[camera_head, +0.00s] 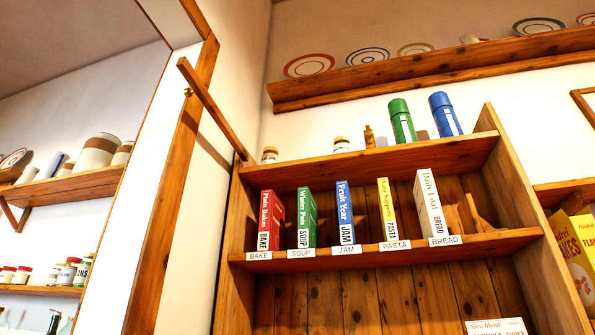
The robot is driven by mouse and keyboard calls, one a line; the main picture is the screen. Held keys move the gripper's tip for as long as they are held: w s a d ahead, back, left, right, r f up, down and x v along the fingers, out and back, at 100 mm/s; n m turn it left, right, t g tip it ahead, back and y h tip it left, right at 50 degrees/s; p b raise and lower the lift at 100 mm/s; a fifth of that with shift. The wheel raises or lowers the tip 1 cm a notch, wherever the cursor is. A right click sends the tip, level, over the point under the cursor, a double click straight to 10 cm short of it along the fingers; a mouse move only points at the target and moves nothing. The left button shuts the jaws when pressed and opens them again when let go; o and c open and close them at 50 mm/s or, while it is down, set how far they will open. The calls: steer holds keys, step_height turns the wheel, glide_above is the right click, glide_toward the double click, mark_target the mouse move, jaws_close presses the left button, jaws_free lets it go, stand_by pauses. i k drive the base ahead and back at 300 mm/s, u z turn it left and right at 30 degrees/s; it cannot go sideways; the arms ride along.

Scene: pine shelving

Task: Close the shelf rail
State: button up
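The shelf rail (214,108) is a narrow wooden bar. It meets the left side of the pine shelf unit (365,160) near the top board and sticks out from there toward the upper left. It does not lie across the shelf front. A small brass-coloured knob (187,92) sits near its free end. On the top board stand a green bottle (402,120), a blue bottle (445,114) and small jars (270,154). My gripper is not in view.
Labelled books (271,220) stand on the shelf below. A plate ledge (430,70) runs above. A wooden door frame (172,190) stands close to the left of the rail. More shelves (70,186) show beyond it. Yellow boxes (575,250) are at the right.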

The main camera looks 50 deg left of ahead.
mark_target(183, 64)
steer(key=z, duration=1.25)
steer(key=k, duration=1.7)
steer(key=u, duration=2.15)
steer(key=i, duration=0.1)
steer(key=u, duration=0.25)
